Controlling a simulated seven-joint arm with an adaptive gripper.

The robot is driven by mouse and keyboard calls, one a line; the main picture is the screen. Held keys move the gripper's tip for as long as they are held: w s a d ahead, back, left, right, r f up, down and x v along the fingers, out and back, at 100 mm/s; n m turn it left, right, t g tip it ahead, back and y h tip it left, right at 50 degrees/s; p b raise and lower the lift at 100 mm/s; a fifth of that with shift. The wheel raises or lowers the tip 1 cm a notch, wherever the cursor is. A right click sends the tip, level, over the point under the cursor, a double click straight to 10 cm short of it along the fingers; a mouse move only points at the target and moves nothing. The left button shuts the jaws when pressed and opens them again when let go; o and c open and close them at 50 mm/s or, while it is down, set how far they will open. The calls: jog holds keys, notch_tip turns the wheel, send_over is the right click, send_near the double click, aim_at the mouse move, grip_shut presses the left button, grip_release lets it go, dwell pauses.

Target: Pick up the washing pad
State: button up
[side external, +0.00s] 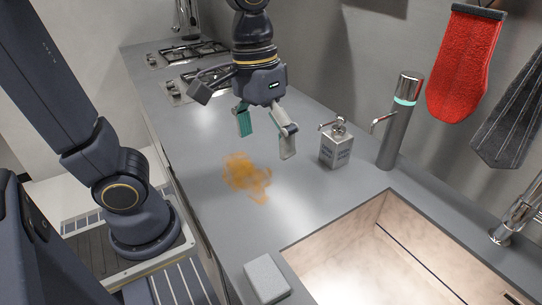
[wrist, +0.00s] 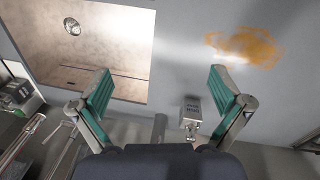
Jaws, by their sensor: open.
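The washing pad (side external: 266,279) appears to be the light grey rectangular block lying flat on the grey counter, by the sink's near left corner in the side external view. I do not see it in the wrist view. My gripper (side external: 265,142) is above the counter, well behind the pad and apart from it. Its two fingers are spread with nothing between them. In the wrist view my gripper (wrist: 158,75) also shows open and empty, with green inner finger faces.
An orange stain (side external: 247,176) lies on the counter near my gripper. A soap dispenser (side external: 336,149) and a dark cylindrical dispenser (side external: 397,125) stand to the right. The sink (side external: 375,260) opens beside the pad, with a tap (side external: 515,214). A stove (side external: 190,75) is behind. Counter between stain and pad is clear.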

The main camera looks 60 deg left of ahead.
jog(key=d+f+m+g+y, duration=0.15)
jog(key=d+f+g, duration=0.25)
jog(key=d+f, duration=0.4)
send_over(266, 276)
jog(key=w, duration=0.1)
jog(key=shift+m+g, duration=0.4)
jog(key=shift+m, duration=0.05)
jog(key=f, duration=1)
jog(key=shift+w+d, duration=0.1)
jog(key=shift+w, duration=0.1)
jog(key=shift+w+x, duration=0.2)
jog(key=shift+x, duration=1.25)
jog(key=shift+w+x, duration=0.25)
jog(key=shift+x, duration=1.25)
jog(key=shift+f, duration=0.2)
jog(key=c, duration=0.6)
